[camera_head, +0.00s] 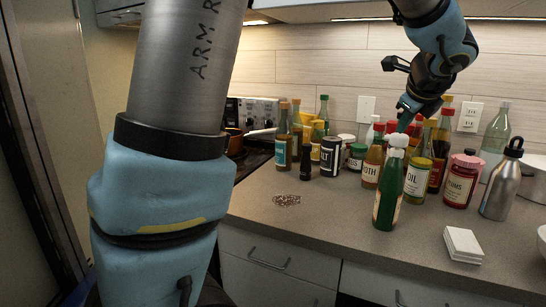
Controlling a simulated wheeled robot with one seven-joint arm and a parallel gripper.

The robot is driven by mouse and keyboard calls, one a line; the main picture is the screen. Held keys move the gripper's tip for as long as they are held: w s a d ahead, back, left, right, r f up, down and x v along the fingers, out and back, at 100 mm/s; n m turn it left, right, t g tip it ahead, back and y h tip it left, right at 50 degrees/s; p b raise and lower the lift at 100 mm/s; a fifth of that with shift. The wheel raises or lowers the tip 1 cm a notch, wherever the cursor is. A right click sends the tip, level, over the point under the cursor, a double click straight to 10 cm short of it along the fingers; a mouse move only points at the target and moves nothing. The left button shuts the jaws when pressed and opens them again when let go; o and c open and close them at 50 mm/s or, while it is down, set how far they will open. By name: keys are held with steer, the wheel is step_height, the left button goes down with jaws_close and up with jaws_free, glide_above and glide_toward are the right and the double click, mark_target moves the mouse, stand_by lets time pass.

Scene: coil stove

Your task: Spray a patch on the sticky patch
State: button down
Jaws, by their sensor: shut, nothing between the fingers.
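A speckled brown patch (287,200) lies flat on the grey counter, left of the bottles. A green bottle (387,194) with a pale label and a white top (398,141) stands upright at the front of the bottle group. The top looks like a spray head, but its shape is too small to be sure. My gripper (404,112) points down just above and behind the white top. It is shut and empty; its fingertips are small and partly blend with the bottles behind. I cannot tell whether it touches anything.
Several bottles and jars crowd the back of the counter (335,222). A steel flask (501,184) stands at the right, with a stack of white squares (462,244) in front. The stove (252,117) is at the back left. The counter around the patch is clear.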

mark_target(402, 136)
steer(key=shift+r, duration=0.15)
step_height(402, 136, up, 6)
steer(key=p, duration=0.5)
steer(key=shift+r, duration=0.1)
stand_by(0.6)
steer(key=a+f+n+g+y, duration=0.1)
steer(key=a+f+n+g, duration=0.1)
steer(key=a+f+n, duration=0.7)
steer(key=a+f+n+g+y, duration=0.2)
steer(key=a+f+n, duration=0.25)
steer(key=a, duration=0.85)
steer(key=s+a+f+n+g, duration=0.1)
steer(key=s+a+f+n, duration=0.2)
steer(key=s+a+n, duration=0.2)
steer(key=s+a+f+n+g+h, duration=0.1)
steer(key=s+a+f+n, duration=0.3)
steer(key=a+n, duration=0.5)
steer(key=shift+s+a+f+n+g, duration=0.2)
steer(key=shift+s+a+n+g, duration=0.15)
steer(key=shift+n+g, duration=0.3)
